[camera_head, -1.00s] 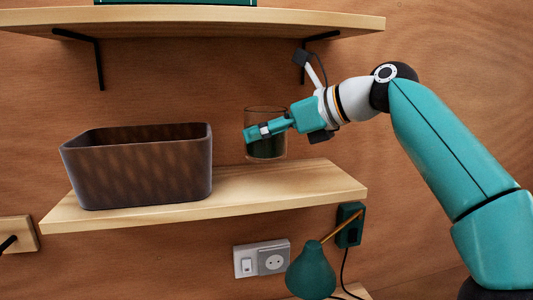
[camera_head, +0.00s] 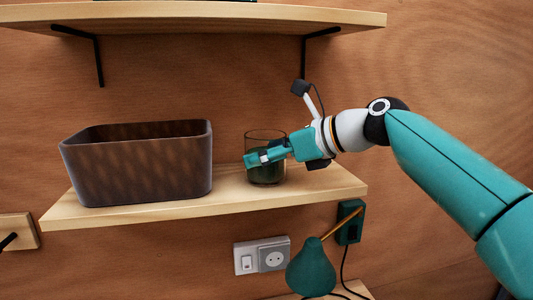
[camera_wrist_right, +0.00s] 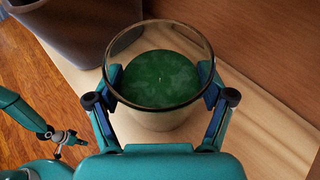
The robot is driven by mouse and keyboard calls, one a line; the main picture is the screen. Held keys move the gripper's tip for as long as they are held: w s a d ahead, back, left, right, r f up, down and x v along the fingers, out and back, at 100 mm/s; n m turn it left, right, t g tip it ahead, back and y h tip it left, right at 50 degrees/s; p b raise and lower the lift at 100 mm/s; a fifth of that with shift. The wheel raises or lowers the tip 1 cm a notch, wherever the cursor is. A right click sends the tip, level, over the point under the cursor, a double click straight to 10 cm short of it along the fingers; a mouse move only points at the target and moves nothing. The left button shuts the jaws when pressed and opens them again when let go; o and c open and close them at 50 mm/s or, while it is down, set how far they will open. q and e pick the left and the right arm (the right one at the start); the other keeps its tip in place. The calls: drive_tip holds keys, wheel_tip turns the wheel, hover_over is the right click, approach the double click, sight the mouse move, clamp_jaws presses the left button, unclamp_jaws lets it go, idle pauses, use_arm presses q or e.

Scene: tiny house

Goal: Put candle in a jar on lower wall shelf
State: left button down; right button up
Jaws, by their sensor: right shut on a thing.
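The candle in a jar (camera_head: 266,174) is a clear glass with dark green wax, upright at the right part of the lower wall shelf (camera_head: 318,182). Its base appears to be at the shelf's surface. My right gripper (camera_head: 267,157) is shut around the jar's sides. In the right wrist view the green candle (camera_wrist_right: 160,78) shows inside the glass rim, with the right gripper's fingers (camera_wrist_right: 162,98) pressed on both sides. My left gripper (camera_wrist_right: 62,138) shows small at the left of the wrist view, away from the shelf; its jaw state is unclear.
A brown open box (camera_head: 140,168) stands on the shelf left of the jar, with a gap between them. The upper shelf (camera_head: 220,17) and its black brackets (camera_head: 305,55) are above. Below are a socket (camera_head: 262,257) and a green vase-like object (camera_head: 311,270).

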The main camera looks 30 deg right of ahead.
drive_tip(key=o, duration=1.7)
drive_tip(key=shift+c, duration=0.2)
drive_tip(key=v, duration=1.2)
drive_tip(key=shift+b, duration=0.4)
drive_tip(key=shift+s, duration=0.1)
